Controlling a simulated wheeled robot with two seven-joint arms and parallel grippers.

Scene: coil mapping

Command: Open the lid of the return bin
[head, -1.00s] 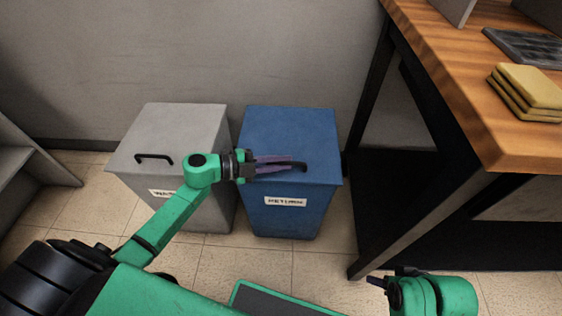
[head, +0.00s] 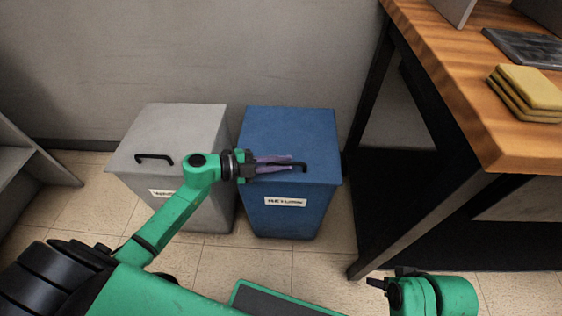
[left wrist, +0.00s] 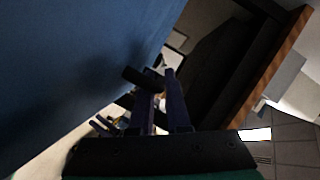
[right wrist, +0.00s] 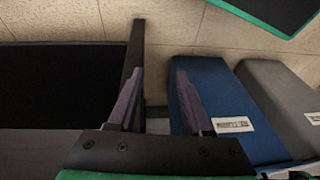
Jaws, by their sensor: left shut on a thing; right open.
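The blue return bin (head: 290,210) stands on the floor with its lid (head: 290,130) down. A black bar handle (head: 300,166) sits near the lid's front edge. My left gripper (head: 290,163) is at the handle, its purple fingers shut on it. In the left wrist view the black handle (left wrist: 142,78) shows at the fingertips, beside the blue lid (left wrist: 70,70). My right gripper (right wrist: 155,90) is open and empty. It is low at the bottom right of the head view, and the blue bin (right wrist: 212,100) shows beyond it in the right wrist view.
A grey waste bin (head: 185,130) with its own black handle stands just left of the blue bin. A wooden-topped table (head: 450,80) with dark legs stands at right, bearing yellow folded pads (head: 530,88). A wall is behind the bins. Tiled floor (head: 240,265) lies in front.

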